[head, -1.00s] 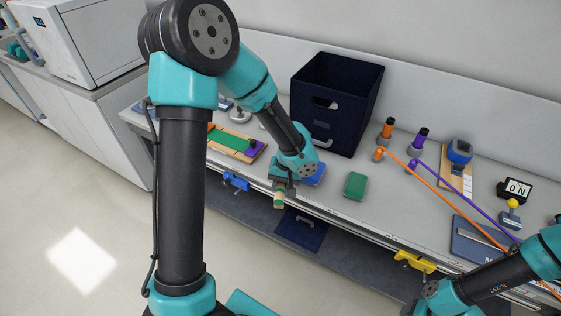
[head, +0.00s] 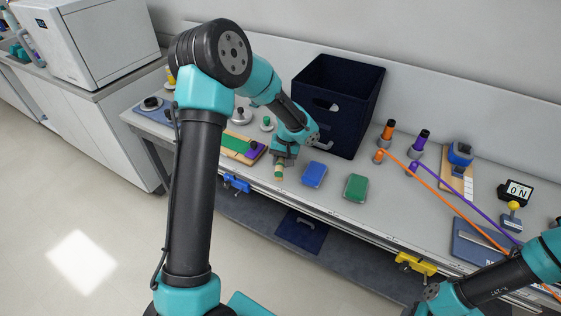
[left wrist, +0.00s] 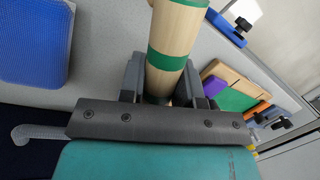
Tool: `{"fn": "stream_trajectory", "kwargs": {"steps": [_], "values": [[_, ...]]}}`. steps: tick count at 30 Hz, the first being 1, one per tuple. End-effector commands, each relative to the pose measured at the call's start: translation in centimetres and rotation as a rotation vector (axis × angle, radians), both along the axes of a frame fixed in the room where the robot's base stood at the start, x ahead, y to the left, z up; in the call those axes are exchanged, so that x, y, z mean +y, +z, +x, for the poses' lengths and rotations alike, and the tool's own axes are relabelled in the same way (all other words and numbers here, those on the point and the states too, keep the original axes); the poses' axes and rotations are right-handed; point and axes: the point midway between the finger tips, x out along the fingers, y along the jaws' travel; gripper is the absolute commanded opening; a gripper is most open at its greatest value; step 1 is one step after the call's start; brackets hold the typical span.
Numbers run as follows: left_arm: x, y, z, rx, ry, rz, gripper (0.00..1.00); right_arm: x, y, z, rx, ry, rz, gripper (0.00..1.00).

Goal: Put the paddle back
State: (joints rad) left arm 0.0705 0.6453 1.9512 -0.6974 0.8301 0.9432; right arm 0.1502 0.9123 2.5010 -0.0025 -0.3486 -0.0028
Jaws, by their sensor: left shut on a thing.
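My left gripper (head: 279,167) is shut on a wooden cylinder with green bands. The cylinder (head: 279,174) hangs below the jaws near the bench's front edge; I cannot tell whether it touches the bench. In the left wrist view the gripper (left wrist: 160,85) has a finger on either side of the cylinder (left wrist: 175,35), whose far end runs out of the picture. I cannot tell whether this cylinder is part of the paddle. My right gripper is not visible.
A blue pad (head: 314,174) and a green pad (head: 356,187) lie right of the gripper. A dark bin (head: 340,110) stands behind. Blue (head: 236,183) and yellow (head: 415,263) clamps sit on the front edge.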

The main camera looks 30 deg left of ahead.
Motion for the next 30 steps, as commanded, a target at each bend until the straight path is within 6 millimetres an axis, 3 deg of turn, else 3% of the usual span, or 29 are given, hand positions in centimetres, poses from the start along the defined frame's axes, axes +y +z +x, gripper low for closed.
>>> {"fn": "stream_trajectory", "kwargs": {"steps": [4, 19, 25, 30], "values": [[1.1, -0.2, 1.8, -0.002, 0.0, 0.001, 0.0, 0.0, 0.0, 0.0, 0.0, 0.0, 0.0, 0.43], [1.8, -0.3, 2.9, -0.001, 0.0, 0.0, 0.0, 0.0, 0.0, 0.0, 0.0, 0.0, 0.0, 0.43], [1.8, -3.1, 2.8, 0.003, -0.001, -0.001, 0.0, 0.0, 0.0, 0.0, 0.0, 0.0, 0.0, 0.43], [1.8, -3.8, 2.9, -0.002, -0.001, 0.001, 0.0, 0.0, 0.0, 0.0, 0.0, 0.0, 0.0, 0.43]]}}
